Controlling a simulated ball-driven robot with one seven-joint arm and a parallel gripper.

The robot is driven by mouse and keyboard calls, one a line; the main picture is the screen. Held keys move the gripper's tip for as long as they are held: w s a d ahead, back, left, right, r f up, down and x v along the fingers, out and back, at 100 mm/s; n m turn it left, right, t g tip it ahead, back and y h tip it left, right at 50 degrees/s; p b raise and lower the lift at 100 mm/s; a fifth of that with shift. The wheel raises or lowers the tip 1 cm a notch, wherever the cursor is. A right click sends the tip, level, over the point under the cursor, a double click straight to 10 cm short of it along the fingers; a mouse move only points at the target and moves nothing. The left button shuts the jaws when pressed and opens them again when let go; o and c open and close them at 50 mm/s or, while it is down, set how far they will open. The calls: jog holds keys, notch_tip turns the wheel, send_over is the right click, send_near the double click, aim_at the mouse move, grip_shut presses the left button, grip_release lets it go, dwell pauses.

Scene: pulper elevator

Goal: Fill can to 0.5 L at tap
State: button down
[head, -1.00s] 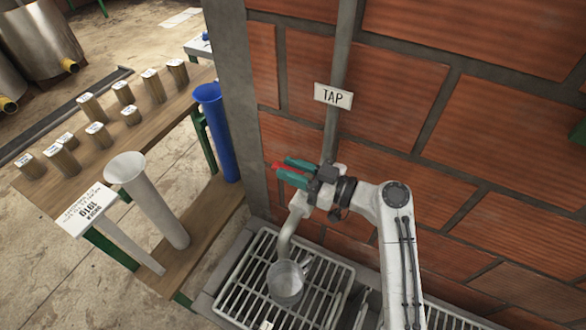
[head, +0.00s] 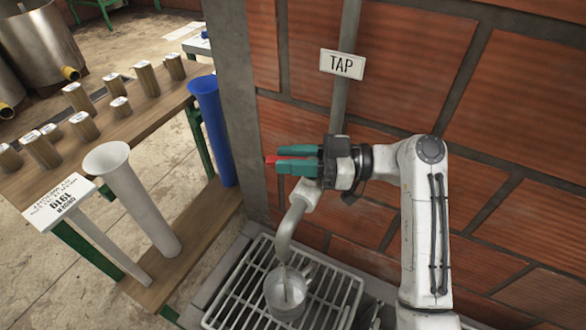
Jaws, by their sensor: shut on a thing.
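The can (head: 287,294), a grey metal vessel with an open top, stands upright on the drain grate below the tap. The tap's curved spout (head: 284,243) ends just above the can's mouth. A thin pale streak, looking like running water, drops from the spout into the can; the level inside cannot be read. My gripper (head: 290,161), with teal fingers, is shut at the top of the tap on a red piece (head: 270,160), which looks like the tap's handle. The fingers and wrist hide most of it. A TAP sign (head: 342,64) hangs above on the pipe.
A brick wall (head: 400,80) rises close behind the tap and my arm. The metal grate (head: 235,298) extends around the can. At left, a wooden bench (head: 130,125) carries several labelled blocks. A white funnel tube (head: 135,200) and a blue one (head: 212,130) stand beside it.

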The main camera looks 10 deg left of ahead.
jog(key=shift+s+n+g+b, duration=0.1)
jog(key=shift+n+g+b, duration=0.45)
jog(key=shift+g, duration=0.25)
jog(key=c, duration=1)
grip_release()
jog(key=shift+r, duration=0.55)
jog(key=r, duration=0.2)
jog(key=shift+s+d+r, duration=0.1)
jog(key=shift+s+r, duration=0.1)
jog(key=shift+r, duration=0.1)
jog(key=s+d+r, duration=0.3)
jog(key=s+r, duration=0.6)
jog(key=s, duration=0.4)
jog(key=shift+d+r, duration=0.15)
jog(key=shift+d, duration=0.25)
